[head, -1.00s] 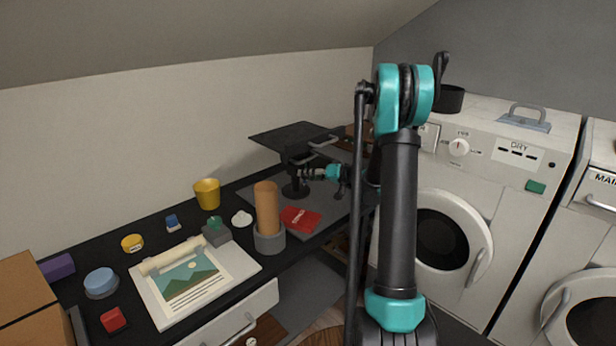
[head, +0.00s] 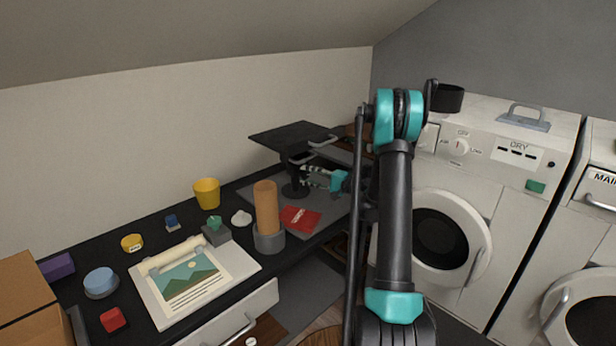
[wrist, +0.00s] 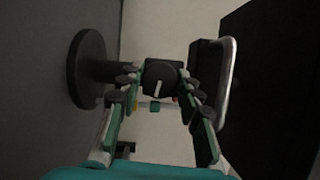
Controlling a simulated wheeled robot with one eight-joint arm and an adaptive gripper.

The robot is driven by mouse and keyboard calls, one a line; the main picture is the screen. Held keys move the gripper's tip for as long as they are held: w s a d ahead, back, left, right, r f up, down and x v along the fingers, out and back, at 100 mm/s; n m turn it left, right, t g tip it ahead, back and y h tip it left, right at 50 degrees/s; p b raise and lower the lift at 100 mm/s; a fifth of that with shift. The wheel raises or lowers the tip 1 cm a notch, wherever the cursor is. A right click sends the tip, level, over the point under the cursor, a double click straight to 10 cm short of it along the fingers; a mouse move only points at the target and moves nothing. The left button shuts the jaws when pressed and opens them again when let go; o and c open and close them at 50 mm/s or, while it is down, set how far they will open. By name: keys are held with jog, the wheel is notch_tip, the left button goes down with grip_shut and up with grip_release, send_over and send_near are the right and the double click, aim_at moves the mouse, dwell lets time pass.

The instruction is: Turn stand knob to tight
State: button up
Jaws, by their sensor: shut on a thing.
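The black stand (head: 292,138) stands at the far right of the desk, with a flat top plate, a short column and a round base. The base also shows at the left of the wrist view (wrist: 88,68), where the stand appears on its side. The dark stand knob (wrist: 152,75) has a white pointer line, slanted slightly from vertical in the wrist view. My gripper (head: 306,174) reaches the column from the right, below the plate. Its fingers are shut on the knob from both sides. Any tight or loose marking cannot be made out.
A metal handle (head: 312,150) sticks out from the stand close above my gripper. A red packet (head: 299,217) lies on the grey mat in front, near an orange cylinder (head: 266,205) in a grey holder. The white dryer (head: 430,235) stands to the right.

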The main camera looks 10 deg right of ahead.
jog(key=m+t+y, duration=0.1)
jog(key=m, duration=0.3)
jog(key=shift+f+m, duration=0.15)
jog(key=shift+m, duration=0.25)
jog(key=shift+m+t, duration=0.75)
jog(key=shift+m, duration=0.65)
jog(key=shift+m+t, duration=0.75)
jog(key=shift+m, duration=0.65)
jog(key=o, duration=1.2)
jog(key=shift+c, duration=0.2)
